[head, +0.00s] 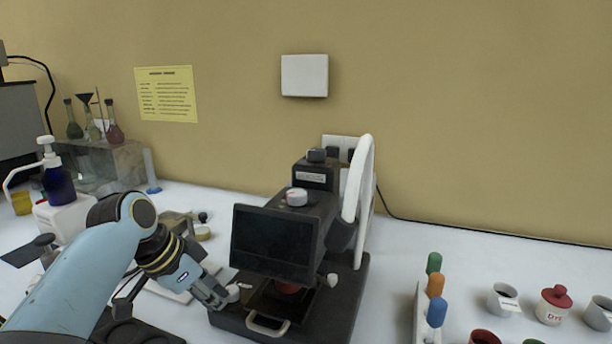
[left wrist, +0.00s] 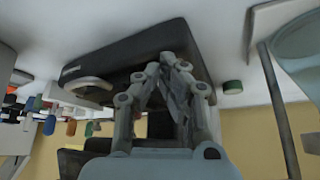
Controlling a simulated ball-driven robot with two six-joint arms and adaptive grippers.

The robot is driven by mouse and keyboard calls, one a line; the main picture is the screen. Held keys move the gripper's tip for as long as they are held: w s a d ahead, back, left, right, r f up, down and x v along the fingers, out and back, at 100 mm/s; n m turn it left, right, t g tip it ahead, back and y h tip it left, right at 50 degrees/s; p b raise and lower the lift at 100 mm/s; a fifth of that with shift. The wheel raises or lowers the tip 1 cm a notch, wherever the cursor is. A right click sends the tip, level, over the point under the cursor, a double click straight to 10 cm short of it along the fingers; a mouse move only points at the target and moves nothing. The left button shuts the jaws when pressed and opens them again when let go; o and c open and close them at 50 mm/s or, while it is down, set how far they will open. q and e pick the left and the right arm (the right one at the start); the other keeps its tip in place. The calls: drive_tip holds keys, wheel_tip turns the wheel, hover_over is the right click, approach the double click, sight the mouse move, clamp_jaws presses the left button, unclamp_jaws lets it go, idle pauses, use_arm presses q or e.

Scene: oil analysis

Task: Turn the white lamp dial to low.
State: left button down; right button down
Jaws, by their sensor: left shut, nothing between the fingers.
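A dark instrument with a screen (head: 272,243) stands on the white bench. A white round knob (head: 237,291) with a small label is low on its left side. Another white round piece with a red mark (head: 297,197) is on its top, and a small white knob (head: 332,280) is at its right. I cannot tell for certain which is the lamp dial. My left gripper (head: 222,301) is shut and empty, close beside the low left knob; contact cannot be told. The left wrist view shows its fingers (left wrist: 168,62) together near the dark base (left wrist: 125,55). My right gripper is not in view.
A pale curved handle (head: 267,328) is at the instrument's front. A rack with coloured-topped pieces (head: 436,285) and several small pots, one a Dye pot (head: 553,305), stand at right. A blue pump bottle (head: 58,183) is at left.

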use_arm(q)
drive_tip(key=shift+w+d, duration=0.3)
drive_tip(key=shift+w, duration=0.2)
idle(0.7)
drive_tip(key=shift+r+p, duration=0.15)
drive_tip(key=shift+p, duration=0.15)
drive_tip(key=shift+w+a+p, duration=0.15)
drive_tip(key=shift+a+p, duration=0.05)
drive_tip(key=shift+p, duration=0.3)
drive_tip(key=shift+w+a+p, duration=0.15)
drive_tip(key=shift+a+p, duration=0.1)
drive_tip(key=shift+p, duration=0.25)
drive_tip(key=shift+a+p, duration=0.1)
drive_tip(key=shift+p, duration=0.45)
drive_tip(key=r+p, duration=0.6)
drive_tip(key=shift+s+a+p, duration=0.1)
drive_tip(key=shift+s+p, duration=0.15)
drive_tip(key=shift+p, duration=0.1)
drive_tip(key=shift+f, duration=0.2)
